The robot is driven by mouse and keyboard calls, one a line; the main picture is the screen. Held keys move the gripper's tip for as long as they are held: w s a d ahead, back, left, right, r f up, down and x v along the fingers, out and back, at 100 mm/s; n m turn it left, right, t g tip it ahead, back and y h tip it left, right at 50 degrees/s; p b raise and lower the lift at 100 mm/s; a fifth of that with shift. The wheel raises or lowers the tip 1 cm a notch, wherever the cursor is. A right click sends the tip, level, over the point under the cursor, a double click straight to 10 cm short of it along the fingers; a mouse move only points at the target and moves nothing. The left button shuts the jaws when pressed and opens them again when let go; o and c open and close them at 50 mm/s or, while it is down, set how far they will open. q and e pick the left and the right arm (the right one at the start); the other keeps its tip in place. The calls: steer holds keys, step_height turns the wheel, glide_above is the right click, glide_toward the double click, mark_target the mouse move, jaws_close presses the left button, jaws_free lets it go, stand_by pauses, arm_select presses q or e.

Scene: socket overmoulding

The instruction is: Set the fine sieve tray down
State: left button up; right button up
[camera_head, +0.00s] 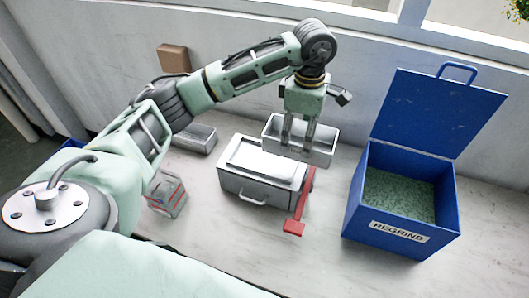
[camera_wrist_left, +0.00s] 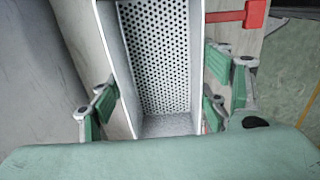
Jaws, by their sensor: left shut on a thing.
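The fine sieve tray (camera_head: 278,126) is a long, pale metal tray with raised walls, behind the grey box in the head view. In the left wrist view its perforated floor (camera_wrist_left: 160,55) fills the middle, with a plain strip at the near end. My left gripper (camera_head: 298,138) points down at the tray. Its fingers (camera_wrist_left: 157,112) stand on both sides of the tray, shut on it. The tray looks level and low at the bench; I cannot tell whether its underside touches. My right gripper is not in view.
A grey box (camera_head: 240,188) with a pale top and red lever (camera_head: 295,226) stands just in front. A blue REGRIND bin (camera_head: 445,220), lid open, holds green granules. A second metal tray (camera_head: 196,140) and a small red-banded container (camera_head: 168,196) lie left. Bare bench separates box and bin.

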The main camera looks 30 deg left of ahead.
arm_select(q)
steer(key=a+f+p, duration=0.1)
steer(key=a+f, duration=0.2)
steer(key=s+a+f+p, duration=0.1)
steer(key=a+f+p, duration=0.1)
steer(key=a+f, duration=0.1)
steer(key=a+f+p, duration=0.1)
steer(key=a+f, duration=0.2)
steer(key=a, duration=0.1)
steer(key=shift+s+f+p, duration=0.15)
steer(key=shift+s+p, duration=0.15)
steer(key=shift+p, duration=0.1)
steer(key=shift+f, duration=0.3)
steer(key=shift+f, duration=0.2)
steer(key=o, duration=1.5)
steer(key=shift+o, duration=0.3)
